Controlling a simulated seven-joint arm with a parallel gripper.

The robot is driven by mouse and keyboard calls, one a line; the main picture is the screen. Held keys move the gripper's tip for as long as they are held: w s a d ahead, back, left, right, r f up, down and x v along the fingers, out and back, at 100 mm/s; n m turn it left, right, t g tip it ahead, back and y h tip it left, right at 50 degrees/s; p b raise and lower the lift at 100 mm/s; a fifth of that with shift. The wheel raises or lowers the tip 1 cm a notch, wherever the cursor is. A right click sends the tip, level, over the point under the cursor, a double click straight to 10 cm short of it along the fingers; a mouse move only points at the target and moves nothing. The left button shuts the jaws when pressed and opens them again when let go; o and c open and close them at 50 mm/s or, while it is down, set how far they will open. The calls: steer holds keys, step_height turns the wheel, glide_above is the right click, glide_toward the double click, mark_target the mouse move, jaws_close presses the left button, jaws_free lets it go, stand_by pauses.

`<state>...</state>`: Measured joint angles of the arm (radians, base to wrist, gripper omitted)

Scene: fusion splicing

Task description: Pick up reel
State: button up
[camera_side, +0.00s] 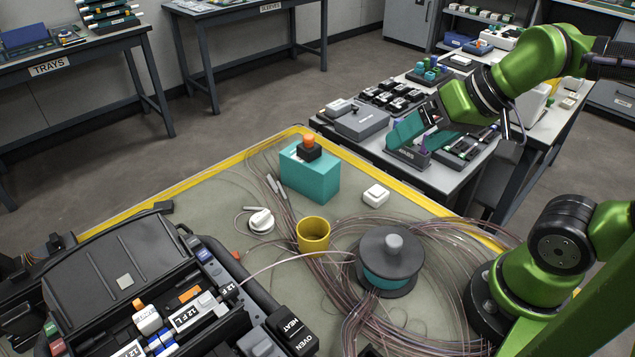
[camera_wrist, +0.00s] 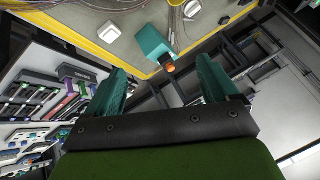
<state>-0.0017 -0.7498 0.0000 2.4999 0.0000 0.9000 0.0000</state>
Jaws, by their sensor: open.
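The reel (camera_side: 374,281) stands on the mat in the side view. It has dark grey flanges, a teal winding between them and a light grey knob on top. My gripper (camera_side: 408,130) is high and well behind the reel, up and to the right of it, over the far bench. In the wrist view its two teal fingers (camera_wrist: 162,72) are spread wide with nothing between them. A grey shape is cut off at the top of the wrist view; I cannot tell if it is the reel.
A teal block with an orange-topped button (camera_side: 310,178), a white box (camera_side: 376,195) and a yellow cup (camera_side: 313,235) stand near the reel. Loose fibre coils (camera_side: 440,240) lie around it. An open black splicer case (camera_side: 110,260) fills the front left.

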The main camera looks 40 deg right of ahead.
steer(key=w+a+f+g, duration=0.1)
steer(key=f, duration=0.1)
steer(key=n+g+h, duration=0.2)
steer(key=n+g, duration=0.3)
steer(key=g, duration=0.1)
glide_above(261, 215)
step_height(261, 215, down, 7)
steer(key=w+r, duration=0.1)
steer(key=r, duration=0.1)
steer(key=shift+n, duration=0.3)
steer(key=f, duration=1)
steer(key=shift+s+a+f, duration=0.25)
steer(key=shift+f, duration=0.15)
steer(key=shift+s+d+f, duration=0.1)
steer(key=shift+s+f, duration=0.05)
steer(key=shift+f, duration=1.45)
steer(key=shift+s+d+f, duration=0.1)
steer(key=shift+f, duration=1.5)
steer(key=c, duration=1.2)
